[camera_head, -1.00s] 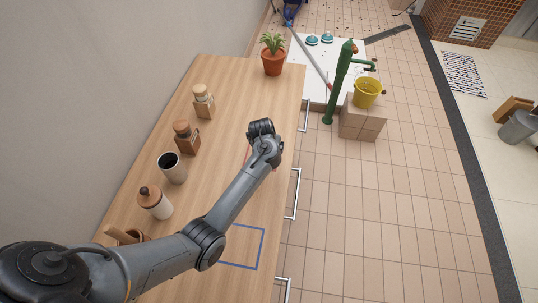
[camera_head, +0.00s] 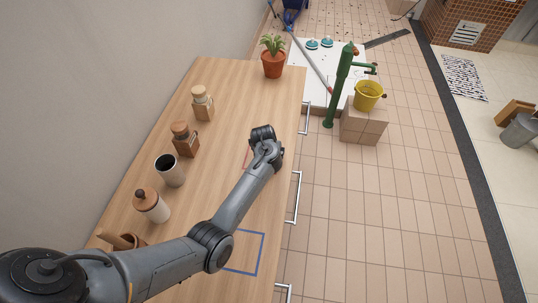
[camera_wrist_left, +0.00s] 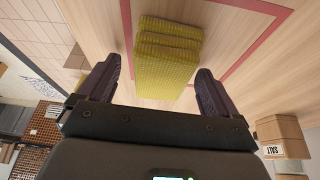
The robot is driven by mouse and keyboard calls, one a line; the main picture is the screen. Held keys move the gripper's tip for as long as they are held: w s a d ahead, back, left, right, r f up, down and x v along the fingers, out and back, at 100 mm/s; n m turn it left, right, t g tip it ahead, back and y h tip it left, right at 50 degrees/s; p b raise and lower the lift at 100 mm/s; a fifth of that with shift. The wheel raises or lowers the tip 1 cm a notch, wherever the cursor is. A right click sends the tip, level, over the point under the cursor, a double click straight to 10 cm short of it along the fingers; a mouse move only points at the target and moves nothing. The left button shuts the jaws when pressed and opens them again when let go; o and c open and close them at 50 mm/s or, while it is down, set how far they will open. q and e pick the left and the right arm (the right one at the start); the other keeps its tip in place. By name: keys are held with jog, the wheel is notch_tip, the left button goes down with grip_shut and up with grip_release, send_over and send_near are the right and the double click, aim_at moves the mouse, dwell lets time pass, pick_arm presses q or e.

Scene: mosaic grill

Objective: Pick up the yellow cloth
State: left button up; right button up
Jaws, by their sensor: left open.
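The yellow cloth (camera_wrist_left: 168,55) is folded in a ribbed stack in the left wrist view. It lies on the wooden counter, inside a red outline (camera_wrist_left: 240,65). My left gripper (camera_wrist_left: 160,68) is open, with its two dark fingers on either side of the cloth's near end. Gaps show between the cloth and both fingers, and nothing is held. In the head view my left arm reaches over the counter, and its wrist (camera_head: 264,142) hides the cloth and the fingers. Part of the red outline (camera_head: 246,155) shows beside the wrist. My right gripper is in neither view.
A blue outline (camera_head: 262,252) marks the near counter. A box labelled SALT (camera_wrist_left: 280,135) shows in the wrist view.

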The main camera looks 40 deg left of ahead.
pick_arm(q)
jog(key=shift+f, duration=0.25)
dwell(0.5)
jog(key=c, duration=1)
jog(key=shift+c, duration=0.2)
jog(key=shift+r, duration=0.1)
jog(key=shift+r, duration=0.3)
jog(key=r, duration=0.1)
jog(key=r+p, duration=0.1)
jog(key=r, duration=0.1)
jog(key=r+p, duration=0.1)
jog(key=shift+d+r, duration=0.35)
jog(key=d+r+p, duration=0.3)
jog(key=d+r, duration=0.3)
jog(key=d, duration=0.5)
jog(key=shift+w+p, duration=0.3)
jog(key=shift+p, duration=0.05)
